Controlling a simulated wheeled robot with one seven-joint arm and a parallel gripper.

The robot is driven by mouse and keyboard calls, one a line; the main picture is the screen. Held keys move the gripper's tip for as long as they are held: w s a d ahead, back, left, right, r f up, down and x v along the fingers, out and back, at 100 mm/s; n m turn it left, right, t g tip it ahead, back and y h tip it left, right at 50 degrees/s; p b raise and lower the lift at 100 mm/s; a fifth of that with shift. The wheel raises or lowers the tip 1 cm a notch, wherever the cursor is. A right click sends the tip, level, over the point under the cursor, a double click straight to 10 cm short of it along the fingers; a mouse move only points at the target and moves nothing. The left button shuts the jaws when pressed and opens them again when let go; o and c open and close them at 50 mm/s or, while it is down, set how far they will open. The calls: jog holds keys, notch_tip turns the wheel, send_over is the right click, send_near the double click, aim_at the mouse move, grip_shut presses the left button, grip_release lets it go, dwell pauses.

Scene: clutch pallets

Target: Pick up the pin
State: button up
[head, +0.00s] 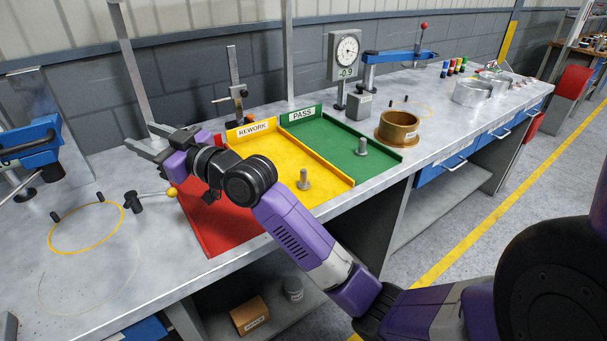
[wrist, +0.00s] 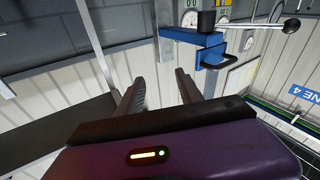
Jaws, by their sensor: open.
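One metal pin (head: 304,180) with a wide base stands upright in the yellow REWORK tray (head: 322,191). A similar pin (head: 361,148) stands in the green PASS tray (head: 388,157). I cannot tell which one the task means. My gripper (head: 152,140) is above the bench, left of both pins and apart from them, pointing left. Its fingers are spread and empty; the wrist view also shows the open gripper (wrist: 157,78), with no pin between or near its fingers.
A red tray (head: 222,238) lies partly under my arm. A brass ring (head: 398,127) and a dial gauge (head: 346,50) stand right of and behind the trays. A lever with a yellow knob (head: 171,192) and a yellow loop (head: 56,245) are at left.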

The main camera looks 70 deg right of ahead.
jog(key=s+d+f+n+g+p, duration=0.25)
jog(key=d+g, duration=0.25)
jog(key=d, duration=0.4)
jog(key=s+d+f+n+g+p, duration=0.15)
jog(key=d+n+g, duration=0.3)
jog(key=d, duration=0.55)
jog(key=n+g, duration=0.2)
jog(key=g, duration=0.8)
send_over(303, 170)
jog(key=f, duration=0.5)
jog(key=shift+w+d+f, duration=0.25)
jog(key=shift+d+f, duration=0.05)
jog(key=shift+s+f, duration=0.2)
jog(key=shift+f, duration=0.05)
jog(key=shift+s+a+f+p, duration=0.1)
jog(key=shift+f+p, duration=0.15)
jog(key=shift+f, duration=0.95)
jog(key=shift+w+a+f+p, duration=0.15)
jog(key=shift+f+p, duration=0.1)
jog(key=shift+f, duration=1)
jog(key=shift+s+a+f+p, duration=0.15)
jog(key=shift+f+p, duration=0.1)
jog(key=shift+f, duration=0.95)
jog(key=shift+d, duration=0.1)
grip_shut()
